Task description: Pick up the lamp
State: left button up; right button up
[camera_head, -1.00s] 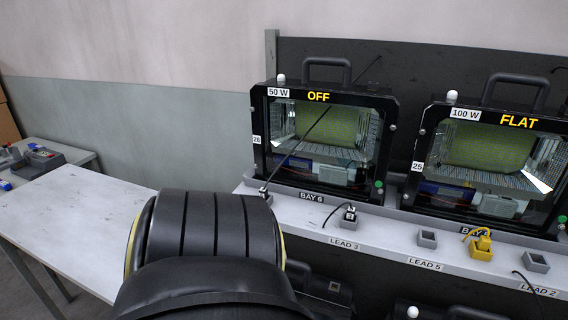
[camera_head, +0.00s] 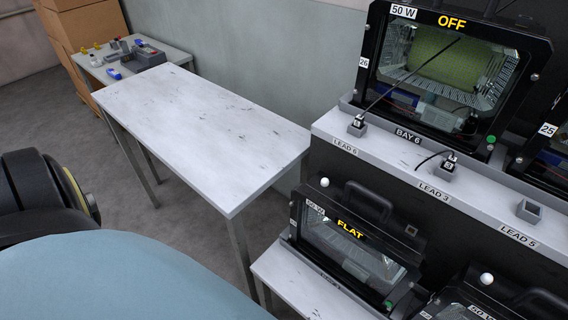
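A black 50 W floodlight lamp marked OFF (camera_head: 447,72) stands upright in BAY 6 on the upper shelf at the right. A cable runs across its front glass down to a plug at LEAD 6 (camera_head: 357,126). A second 50 W lamp marked FLAT (camera_head: 350,250) stands on the lower shelf, tilted in the view. Another lamp (camera_head: 478,306) is cut off at the bottom edge. I cannot tell which lamp the task means. Neither of my grippers shows; only a black arm part of mine is at the left.
A bare white table (camera_head: 200,130) stands in the middle, its top clear. Behind it a smaller table (camera_head: 165,54) holds a grey device and small coloured items. Cardboard boxes (camera_head: 84,28) are stacked at the back left. Grey floor is open at the left.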

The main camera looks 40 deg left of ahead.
aim_at(351, 232)
jog(key=u, duration=0.7)
jog(key=k, duration=0.5)
jog(key=u, duration=1.75)
jog(key=i, duration=1.35)
jog(key=z, duration=2)
